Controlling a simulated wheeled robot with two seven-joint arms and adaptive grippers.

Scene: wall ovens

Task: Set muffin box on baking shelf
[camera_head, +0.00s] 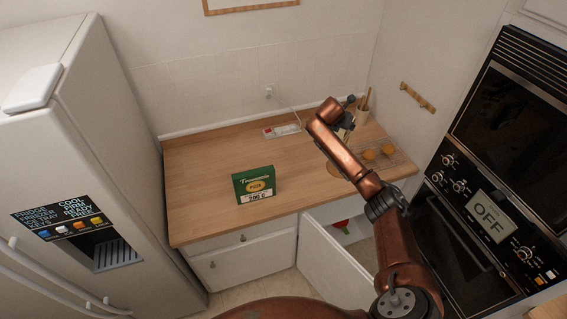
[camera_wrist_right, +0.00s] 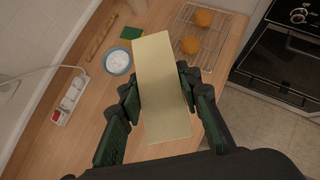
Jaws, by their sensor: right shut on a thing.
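My right gripper (camera_wrist_right: 160,100) is shut on a pale yellow box (camera_wrist_right: 162,65), seen close up in the right wrist view; no label shows on its visible faces, so I cannot confirm that it is the muffin box. In the head view my right arm reaches over the right part of the counter and largely hides the hand and what it holds. I cannot pick out a baking shelf for certain. My left gripper is not in view.
Muffins (camera_head: 369,153) sit on a wire rack (camera_wrist_right: 210,42) at the counter's right. A bowl of white stuff (camera_wrist_right: 117,62) and a power strip (camera_head: 282,131) are nearby. An open cabinet door (camera_head: 335,262) juts out below. The black oven (camera_head: 490,205) reads OFF.

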